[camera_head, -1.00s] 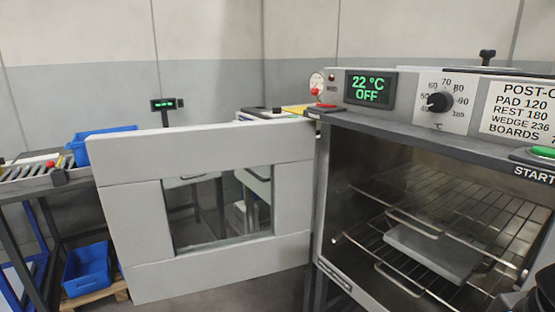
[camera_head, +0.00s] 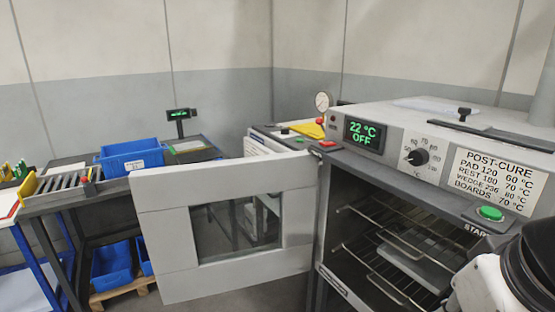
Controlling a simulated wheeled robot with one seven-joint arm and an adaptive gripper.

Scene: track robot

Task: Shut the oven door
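The oven (camera_head: 460,133) stands at the right with its front open. Its grey door (camera_head: 160,220) with a small window is swung wide to the left, hinged at the left side of the opening. Inside, a flat grey tray or block (camera_head: 415,264) rests on a wire rack (camera_head: 350,240). The display reads 22 °C OFF. A white and black part of my arm shows at the lower right edge, in front of the oven. My gripper is not in view.
More blue bins (camera_head: 112,265) stand on a pallet below. A green start button (camera_head: 489,213) is on the oven's front ledge. The floor below the door is partly hidden.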

